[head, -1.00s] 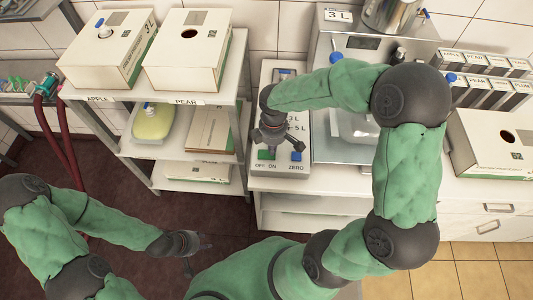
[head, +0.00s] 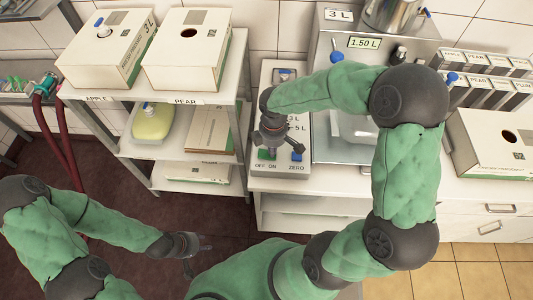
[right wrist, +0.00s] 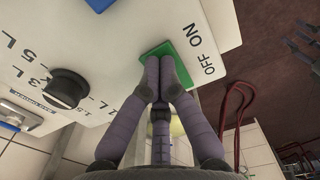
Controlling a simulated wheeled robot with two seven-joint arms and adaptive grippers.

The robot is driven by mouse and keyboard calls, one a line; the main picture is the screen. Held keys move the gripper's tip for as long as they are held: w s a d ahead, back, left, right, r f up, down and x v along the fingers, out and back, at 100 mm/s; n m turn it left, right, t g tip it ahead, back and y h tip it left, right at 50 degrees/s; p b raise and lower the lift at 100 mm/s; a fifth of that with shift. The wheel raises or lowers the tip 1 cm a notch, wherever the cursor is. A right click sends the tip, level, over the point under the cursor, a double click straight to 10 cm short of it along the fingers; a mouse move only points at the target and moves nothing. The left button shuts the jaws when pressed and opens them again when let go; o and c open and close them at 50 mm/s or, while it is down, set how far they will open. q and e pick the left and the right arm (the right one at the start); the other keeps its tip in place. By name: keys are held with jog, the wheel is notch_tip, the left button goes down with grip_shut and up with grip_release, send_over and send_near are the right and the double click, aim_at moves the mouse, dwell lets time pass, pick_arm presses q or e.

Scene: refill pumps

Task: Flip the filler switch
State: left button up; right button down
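The filler's control panel (head: 262,100) carries a green OFF/ON switch (head: 264,155) at its front edge, beside a blue ZERO switch (head: 296,157). My right gripper (head: 271,146) is over the green switch. In the right wrist view, my right gripper (right wrist: 164,92) has its fingertips together and empty, at the green switch (right wrist: 185,70) and partly covering it. Contact is hard to judge. The filler's display (head: 364,43) is lit and reads 1.50 L. My left gripper (head: 197,254) is low over the floor, empty, its fingers apart.
A black volume knob (right wrist: 67,86) sits on the panel near the switches. A shelf to the left holds an apple box (head: 108,45), a pear box (head: 190,48) and a yellow container (head: 152,122). Another box (head: 495,140) stands on the right counter.

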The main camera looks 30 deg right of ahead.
jog(key=shift+r, duration=0.1)
jog(key=shift+r+p, duration=3)
jog(key=shift+r, duration=0.45)
